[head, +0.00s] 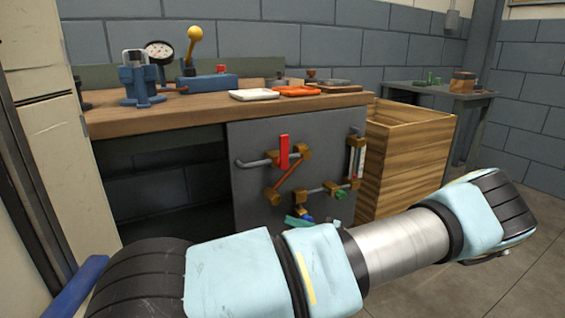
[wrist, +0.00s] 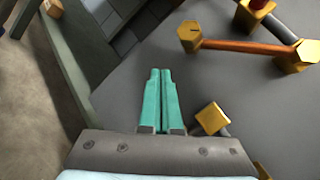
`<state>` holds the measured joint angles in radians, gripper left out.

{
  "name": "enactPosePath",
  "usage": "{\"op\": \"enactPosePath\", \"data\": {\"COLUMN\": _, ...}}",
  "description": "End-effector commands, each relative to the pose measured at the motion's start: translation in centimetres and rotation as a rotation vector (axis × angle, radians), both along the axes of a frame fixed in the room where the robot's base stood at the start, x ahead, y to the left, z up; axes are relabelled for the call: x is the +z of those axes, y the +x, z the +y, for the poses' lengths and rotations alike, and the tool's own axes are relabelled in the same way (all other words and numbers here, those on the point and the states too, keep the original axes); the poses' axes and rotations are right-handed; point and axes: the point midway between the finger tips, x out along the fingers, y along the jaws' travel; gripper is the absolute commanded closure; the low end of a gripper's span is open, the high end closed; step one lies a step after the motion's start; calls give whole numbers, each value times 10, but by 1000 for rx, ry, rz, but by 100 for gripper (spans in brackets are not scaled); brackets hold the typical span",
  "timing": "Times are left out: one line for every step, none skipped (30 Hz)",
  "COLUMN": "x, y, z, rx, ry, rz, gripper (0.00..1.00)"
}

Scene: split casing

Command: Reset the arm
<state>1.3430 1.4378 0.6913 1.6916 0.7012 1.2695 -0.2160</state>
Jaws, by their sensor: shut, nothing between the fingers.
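My gripper (wrist: 160,72) shows in the wrist view with its two teal fingers side by side and shut, nothing between them. The fingers point at the grey panel (wrist: 240,95); I cannot tell how far off it is. A brass fitting (wrist: 211,118) lies just right of the fingers. In the head view my arm crosses the lower foreground and hides most of the gripper. A small teal piece (head: 298,221) shows just above the arm, in front of the panel's lower edge.
The panel (head: 262,195) carries brass fittings, a red-handled valve (head: 284,151) and a copper pipe (head: 291,177). The workbench (head: 190,112) above holds a dial gauge, a blue vise and trays. A wooden crate (head: 405,165) stands right of the panel. Bare floor lies at right.

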Motion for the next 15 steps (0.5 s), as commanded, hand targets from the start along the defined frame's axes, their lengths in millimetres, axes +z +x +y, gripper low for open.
{"op": "enactPosePath", "data": {"x": 0, "y": -4, "z": 25, "rx": 91, "ry": -91, "rz": 41, "gripper": 100}}
{"op": "enactPosePath", "data": {"x": -2, "y": -8, "z": 37, "rx": 136, "ry": -143, "rz": 61, "gripper": 100}}
{"op": "enactPosePath", "data": {"x": -4, "y": -14, "z": 51, "rx": 192, "ry": -210, "rz": 89, "gripper": 100}}
{"op": "enactPosePath", "data": {"x": -6, "y": -19, "z": 61, "rx": 234, "ry": -262, "rz": 107, "gripper": 100}}
{"op": "enactPosePath", "data": {"x": -7, "y": -24, "z": 70, "rx": 274, "ry": -315, "rz": 123, "gripper": 100}}
{"op": "enactPosePath", "data": {"x": -9, "y": -31, "z": 80, "rx": 324, "ry": -384, "rz": 143, "gripper": 100}}
{"op": "enactPosePath", "data": {"x": -9, "y": -37, "z": 86, "rx": 361, "ry": -438, "rz": 154, "gripper": 100}}
{"op": "enactPosePath", "data": {"x": -10, "y": -42, "z": 92, "rx": 397, "ry": -491, "rz": 165, "gripper": 100}}
{"op": "enactPosePath", "data": {"x": -10, "y": -50, "z": 98, "rx": 442, "ry": -562, "rz": 176, "gripper": 100}}
{"op": "enactPosePath", "data": {"x": -9, "y": -56, "z": 102, "rx": 474, "ry": -617, "rz": 182, "gripper": 100}}
{"op": "enactPosePath", "data": {"x": -9, "y": -61, "z": 105, "rx": 504, "ry": -670, "rz": 187, "gripper": 100}}
{"op": "enactPosePath", "data": {"x": -7, "y": -68, "z": 109, "rx": 541, "ry": -743, "rz": 189, "gripper": 100}}
{"op": "enactPosePath", "data": {"x": -5, "y": -73, "z": 111, "rx": 568, "ry": -796, "rz": 187, "gripper": 100}}
{"op": "enactPosePath", "data": {"x": -3, "y": -78, "z": 112, "rx": 592, "ry": -850, "rz": 186, "gripper": 100}}
{"op": "enactPosePath", "data": {"x": 1, "y": -84, "z": 114, "rx": 624, "ry": -921, "rz": 181, "gripper": 100}}
